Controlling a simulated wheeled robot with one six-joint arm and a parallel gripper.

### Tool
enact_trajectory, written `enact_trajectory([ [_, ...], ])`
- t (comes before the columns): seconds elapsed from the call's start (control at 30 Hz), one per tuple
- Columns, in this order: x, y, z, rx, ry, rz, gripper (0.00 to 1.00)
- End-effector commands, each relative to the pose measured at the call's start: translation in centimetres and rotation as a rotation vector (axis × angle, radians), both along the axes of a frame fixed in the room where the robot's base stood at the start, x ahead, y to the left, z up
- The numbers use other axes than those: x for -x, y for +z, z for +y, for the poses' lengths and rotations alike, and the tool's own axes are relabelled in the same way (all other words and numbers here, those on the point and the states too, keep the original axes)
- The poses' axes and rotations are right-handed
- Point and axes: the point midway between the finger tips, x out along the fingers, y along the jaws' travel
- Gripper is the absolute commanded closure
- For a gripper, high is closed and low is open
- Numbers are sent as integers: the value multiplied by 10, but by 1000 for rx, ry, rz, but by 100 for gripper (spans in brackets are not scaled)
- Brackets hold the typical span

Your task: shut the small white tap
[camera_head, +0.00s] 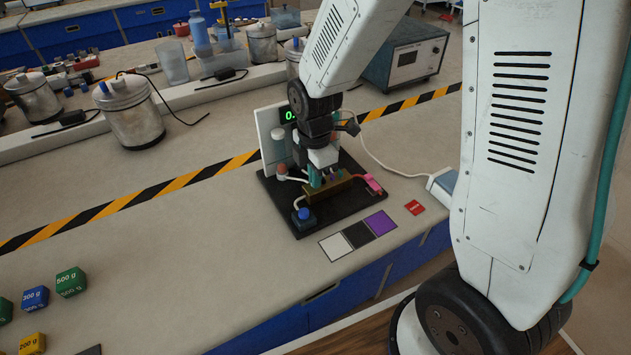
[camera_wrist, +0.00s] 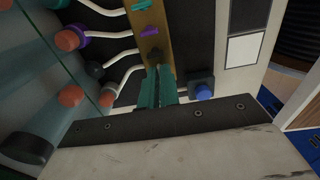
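The brass manifold (camera_wrist: 152,52) carries small coloured tap handles on a black base; a purple tap (camera_wrist: 149,31) and a green tap (camera_wrist: 145,5) show in the wrist view. I cannot make out the small white tap; it may be hidden by my fingers. My gripper (camera_wrist: 157,75) has its teal fingers side by side, with at most a thin gap, at the manifold's near end. Whether anything thin is between them cannot be seen. In the head view my gripper (camera_head: 315,178) points down over the manifold (camera_head: 340,190), which it partly hides.
White hoses run from the manifold to red-capped and other ports beside a glassy panel (camera_wrist: 35,60). A blue knob on a dark box (camera_wrist: 203,92) is close right of my fingers. Bench in front holds coloured patches (camera_head: 358,235).

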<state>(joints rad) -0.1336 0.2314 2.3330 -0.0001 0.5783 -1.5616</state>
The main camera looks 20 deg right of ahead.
Motion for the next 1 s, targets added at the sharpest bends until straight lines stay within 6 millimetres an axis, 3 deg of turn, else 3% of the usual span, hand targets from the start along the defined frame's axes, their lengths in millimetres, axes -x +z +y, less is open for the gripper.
enact_trajectory([
  [0.27, 0, 0, 0, 0, -51, -2, 100],
  [0.67, -1, 0, 0, -1, -575, -2, 100],
  [1.0, -1, 0, 0, -1, -610, -2, 100],
])
